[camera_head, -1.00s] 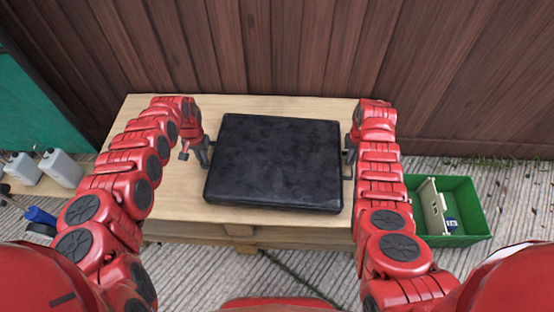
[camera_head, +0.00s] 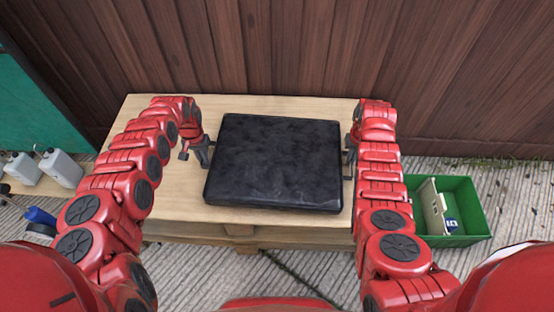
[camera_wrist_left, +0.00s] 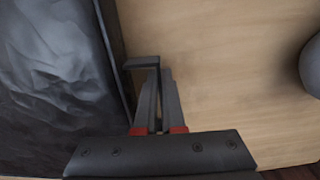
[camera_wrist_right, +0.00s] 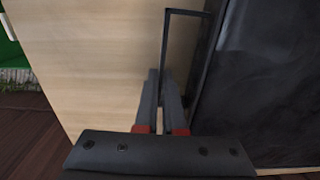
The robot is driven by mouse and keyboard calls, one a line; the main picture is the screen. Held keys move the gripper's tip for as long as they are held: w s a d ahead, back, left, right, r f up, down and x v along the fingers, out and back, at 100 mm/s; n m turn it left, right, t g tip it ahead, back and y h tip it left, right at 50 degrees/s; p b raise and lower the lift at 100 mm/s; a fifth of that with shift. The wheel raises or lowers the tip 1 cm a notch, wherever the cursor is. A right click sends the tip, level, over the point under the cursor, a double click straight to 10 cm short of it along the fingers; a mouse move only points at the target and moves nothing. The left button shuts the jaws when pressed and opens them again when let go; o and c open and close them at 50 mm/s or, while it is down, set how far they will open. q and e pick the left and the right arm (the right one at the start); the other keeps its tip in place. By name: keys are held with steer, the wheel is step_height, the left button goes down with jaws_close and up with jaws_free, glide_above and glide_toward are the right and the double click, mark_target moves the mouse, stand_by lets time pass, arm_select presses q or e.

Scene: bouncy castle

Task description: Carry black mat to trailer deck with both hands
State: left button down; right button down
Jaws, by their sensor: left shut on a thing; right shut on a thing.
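The black mat (camera_head: 275,162) is a thick dark slab on or just above the wooden table (camera_head: 175,195); I cannot tell if it touches the top. My left gripper (camera_head: 205,150) is at its left side, shut on a dark handle there. The left wrist view shows the fingers (camera_wrist_left: 156,100) closed on the handle (camera_wrist_left: 143,63) beside the mat (camera_wrist_left: 55,70). My right gripper (camera_head: 350,150) is at the right side. The right wrist view shows its fingers (camera_wrist_right: 163,100) shut on the thin handle loop (camera_wrist_right: 188,14) beside the mat (camera_wrist_right: 265,80). The trailer deck cannot be made out.
A plank wall (camera_head: 280,45) stands right behind the table. A green crate (camera_head: 470,190) with a pale item (camera_head: 434,208) is on the ground at right. White canisters (camera_head: 60,168) and a blue object (camera_head: 38,215) are at left. Striped ground shows in front.

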arm_select(q)
steer(key=shift+r, duration=0.15)
arm_select(e)
steer(key=shift+r, duration=0.15)
